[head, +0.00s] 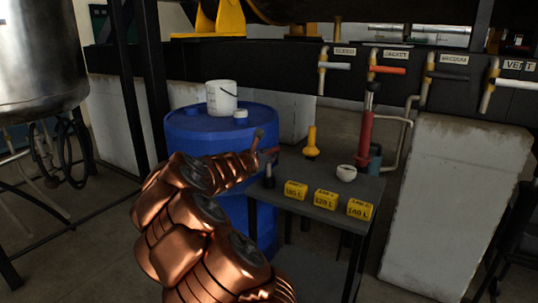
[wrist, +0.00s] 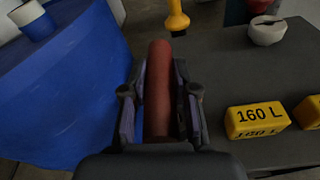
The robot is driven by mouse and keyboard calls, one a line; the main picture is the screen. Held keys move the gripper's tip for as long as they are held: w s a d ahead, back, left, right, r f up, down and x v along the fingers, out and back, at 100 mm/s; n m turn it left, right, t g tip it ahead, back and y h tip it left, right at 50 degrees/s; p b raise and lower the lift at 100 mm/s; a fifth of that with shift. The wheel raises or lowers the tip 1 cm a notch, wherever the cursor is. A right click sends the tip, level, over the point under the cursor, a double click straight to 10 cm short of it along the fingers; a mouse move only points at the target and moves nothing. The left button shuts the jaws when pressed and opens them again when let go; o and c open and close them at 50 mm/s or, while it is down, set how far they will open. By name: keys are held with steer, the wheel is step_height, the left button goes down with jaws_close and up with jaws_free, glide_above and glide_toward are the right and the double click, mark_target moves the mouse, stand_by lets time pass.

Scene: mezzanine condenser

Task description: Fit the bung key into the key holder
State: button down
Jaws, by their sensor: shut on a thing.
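My gripper (head: 264,152) is above the left edge of a small dark table (head: 285,203). It is shut on a red rod-like handle, which I take to be the bung key (wrist: 159,90). In the wrist view the handle lies lengthwise between the two fingers. In the head view only a short red piece (head: 272,150) shows beside the gripper. Its far end is hidden or unclear.
Yellow volume-marked blocks (head: 326,199) line the table's front. A yellow flared piece (head: 311,143), a white round pot (head: 346,173) and a red cylinder (head: 366,138) stand farther back. A blue drum (head: 190,135) with a white bucket (head: 221,97) is close on the left.

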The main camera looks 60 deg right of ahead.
steer(key=shift+f, duration=0.15)
steer(key=c, duration=0.8)
jaws_free()
steer(key=shift+s+a+r, duration=0.15)
steer(key=shift+a+r, duration=0.2)
steer(key=shift+a, duration=1.6)
steer(key=shift+s+a+r, duration=0.15)
steer(key=shift+a+r, duration=0.2)
steer(key=shift+a, duration=1.65)
steer(key=shift+s+a+r, duration=0.15)
steer(key=shift+a+r, duration=0.2)
steer(key=shift+a, duration=1.6)
